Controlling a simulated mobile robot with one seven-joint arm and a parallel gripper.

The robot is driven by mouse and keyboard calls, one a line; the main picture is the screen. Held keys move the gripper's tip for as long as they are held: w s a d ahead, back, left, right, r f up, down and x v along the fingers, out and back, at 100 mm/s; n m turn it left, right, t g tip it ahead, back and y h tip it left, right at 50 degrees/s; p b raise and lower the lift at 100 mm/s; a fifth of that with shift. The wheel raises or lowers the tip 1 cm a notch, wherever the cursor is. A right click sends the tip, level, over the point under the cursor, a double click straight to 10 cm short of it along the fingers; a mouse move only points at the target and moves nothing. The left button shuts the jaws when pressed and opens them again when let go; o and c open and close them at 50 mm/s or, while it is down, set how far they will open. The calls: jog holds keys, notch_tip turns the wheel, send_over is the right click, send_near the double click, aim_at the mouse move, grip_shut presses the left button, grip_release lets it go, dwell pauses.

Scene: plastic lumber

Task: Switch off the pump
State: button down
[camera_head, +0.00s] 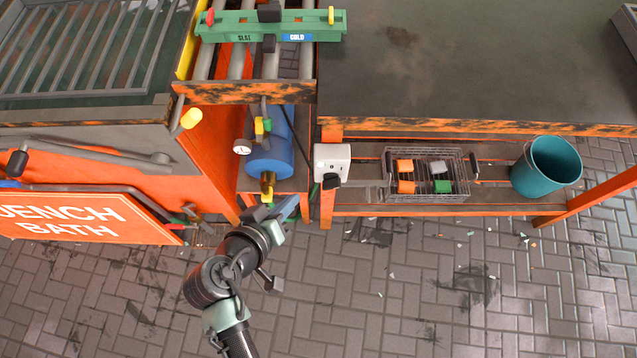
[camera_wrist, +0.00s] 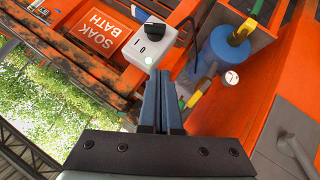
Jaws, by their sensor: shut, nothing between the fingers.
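The blue pump (camera_head: 270,157) sits on the low shelf under the bench; it also shows at the upper right of the wrist view (camera_wrist: 221,50). A white switch box (camera_head: 332,160) is fixed just right of it. In the wrist view the white box (camera_wrist: 140,48) carries a black rotary knob (camera_wrist: 153,32), marks I and 0, and a small green light (camera_wrist: 148,60). I cannot tell surely which mark the knob points to. My gripper (camera_head: 294,204) is shut and empty, below and left of the box. In the wrist view its blue fingertips (camera_wrist: 166,74) appear just below the box, apart from the knob.
A pressure gauge (camera_head: 242,146) and yellow-handled valve (camera_head: 260,126) are beside the pump. A wire basket (camera_head: 425,197) of coloured pieces and a teal bucket (camera_head: 546,167) stand right of the box. An orange sign (camera_head: 75,218) juts out at left. The paved floor (camera_head: 430,290) in front is mostly free.

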jog(key=b, duration=0.1)
send_over(325, 181)
jog(key=s+a, duration=0.3)
jog(key=a, duration=0.1)
notch_tip(325, 181, down, 6)
jog(key=shift+d+f+b, duration=0.2)
jog(key=shift+d+f, duration=0.45)
jog(key=shift+f, duration=0.25)
jog(key=shift+d+f+b, duration=0.2)
jog(key=shift+d+f, duration=0.4)
jog(key=shift+f, duration=0.3)
